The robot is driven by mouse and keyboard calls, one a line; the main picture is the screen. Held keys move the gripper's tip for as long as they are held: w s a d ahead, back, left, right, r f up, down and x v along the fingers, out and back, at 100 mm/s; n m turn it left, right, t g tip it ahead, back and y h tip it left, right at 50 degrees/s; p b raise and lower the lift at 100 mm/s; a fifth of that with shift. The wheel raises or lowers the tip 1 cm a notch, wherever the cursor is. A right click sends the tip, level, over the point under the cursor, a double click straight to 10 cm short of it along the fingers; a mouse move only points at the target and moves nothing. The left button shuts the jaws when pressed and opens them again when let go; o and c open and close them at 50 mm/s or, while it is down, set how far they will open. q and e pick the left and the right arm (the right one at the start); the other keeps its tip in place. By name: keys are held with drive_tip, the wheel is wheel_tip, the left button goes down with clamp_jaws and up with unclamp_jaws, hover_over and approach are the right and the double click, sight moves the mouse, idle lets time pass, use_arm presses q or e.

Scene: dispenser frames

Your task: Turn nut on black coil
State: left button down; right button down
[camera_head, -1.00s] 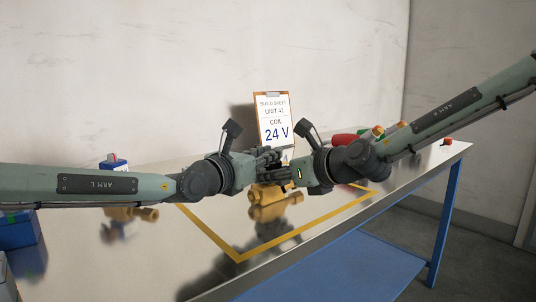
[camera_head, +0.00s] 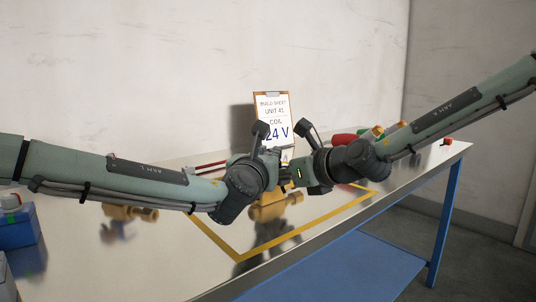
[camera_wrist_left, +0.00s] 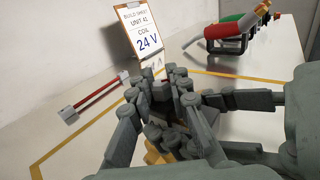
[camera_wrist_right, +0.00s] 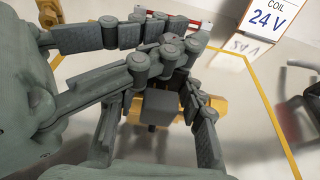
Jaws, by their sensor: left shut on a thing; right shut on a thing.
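The black coil (camera_wrist_right: 160,106) sits on a brass-yellow valve body (camera_head: 272,207) inside the yellow-taped square; it is a dark block in the right wrist view. My right gripper (camera_wrist_right: 165,95) has its fingers on both sides of the coil, shut on it. My left gripper (camera_wrist_left: 168,90) comes in from the other side, with its fingers closed together at the top of the coil, above the right fingers. The nut is hidden between the left fingertips. The two grippers sit very close and their fingers overlap in all views.
A clipboard (camera_head: 271,112) reading "COIL 24 V" stands behind. Red-and-silver bars (camera_wrist_left: 95,95) lie on the table behind the left arm. Another brass body (camera_head: 128,212) and a blue box (camera_head: 17,232) are on the left.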

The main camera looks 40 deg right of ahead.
use_arm(q)
drive_tip(key=shift+s+r, duration=0.1)
drive_tip(key=c, duration=1.4)
unclamp_jaws()
drive_tip(key=v, duration=1.2)
